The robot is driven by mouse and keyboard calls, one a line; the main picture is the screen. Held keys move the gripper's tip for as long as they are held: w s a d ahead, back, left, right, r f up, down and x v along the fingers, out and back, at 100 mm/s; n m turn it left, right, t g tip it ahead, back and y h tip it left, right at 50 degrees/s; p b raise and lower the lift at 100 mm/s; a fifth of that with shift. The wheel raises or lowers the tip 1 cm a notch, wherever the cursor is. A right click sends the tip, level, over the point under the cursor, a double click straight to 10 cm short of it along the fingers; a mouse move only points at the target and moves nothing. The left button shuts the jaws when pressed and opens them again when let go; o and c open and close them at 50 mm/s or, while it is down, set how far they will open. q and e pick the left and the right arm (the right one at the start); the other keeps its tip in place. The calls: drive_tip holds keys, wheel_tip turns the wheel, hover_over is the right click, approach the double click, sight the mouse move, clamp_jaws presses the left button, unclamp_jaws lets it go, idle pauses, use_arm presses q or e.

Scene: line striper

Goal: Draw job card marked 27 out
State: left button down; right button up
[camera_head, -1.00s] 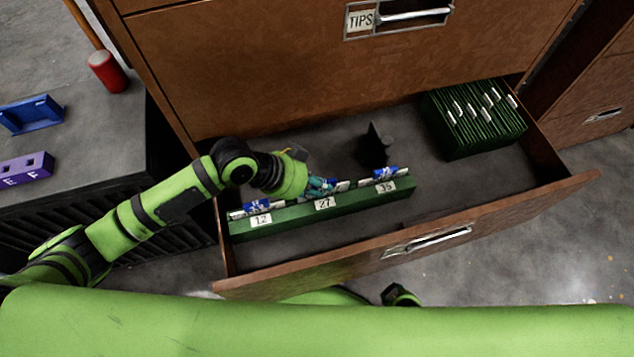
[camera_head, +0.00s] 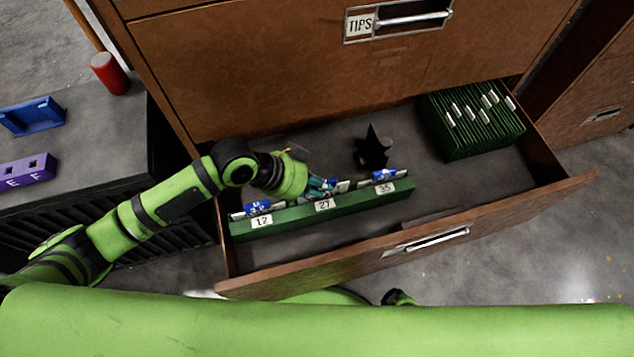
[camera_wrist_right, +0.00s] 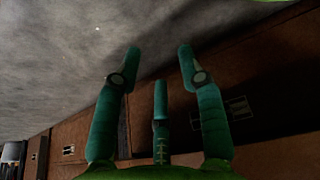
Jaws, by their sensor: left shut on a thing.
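A long green card holder (camera_head: 290,216) lies in the open drawer, with white labels 12, 27 and 35 on its front. Blue-and-white cards stand in it behind the 12 label (camera_head: 258,208) and the 35 label (camera_head: 384,175). My left gripper (camera_head: 325,187) is at the section behind the 27 label (camera_head: 325,204). It is shut on the job card marked 27 (camera_head: 341,186), which its fingers largely hide; the card is still at the holder. My right gripper (camera_wrist_right: 160,62) shows in the right wrist view with its fingers apart and nothing between them.
The open drawer (camera_head: 470,194) also holds a black star-shaped object (camera_head: 373,150) and a green rack of hanging files (camera_head: 472,122). The TIPS drawer (camera_head: 290,70) above is shut. A dark cabinet at left bears a red cylinder (camera_head: 110,73), a blue tray (camera_head: 32,116) and a purple block (camera_head: 24,171).

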use_arm(q)
drive_tip(key=shift+w+r, duration=0.1)
drive_tip(key=shift+r, duration=0.05)
drive_tip(key=shift+r+p, duration=0.45)
drive_tip(key=shift+p, duration=0.1)
drive_tip(key=shift+r+p, duration=0.55)
drive_tip(key=shift+p, duration=0.05)
drive_tip(key=shift+r+p, duration=0.4)
drive_tip(key=shift+p, duration=0.05)
use_arm(e)
drive_tip(key=shift+s+g, duration=1.5)
drive_tip(key=shift+s, duration=4.6)
use_arm(q)
drive_tip(key=shift+r+p, duration=1.55)
drive_tip(key=shift+p, duration=0.1)
drive_tip(key=shift+r+p, duration=1.1)
drive_tip(key=shift+p, duration=0.05)
use_arm(e)
wheel_tip(320, 180, up, 6)
drive_tip(key=s, duration=0.1)
drive_tip(key=shift+d, duration=0.25)
drive_tip(key=shift+f, duration=0.1)
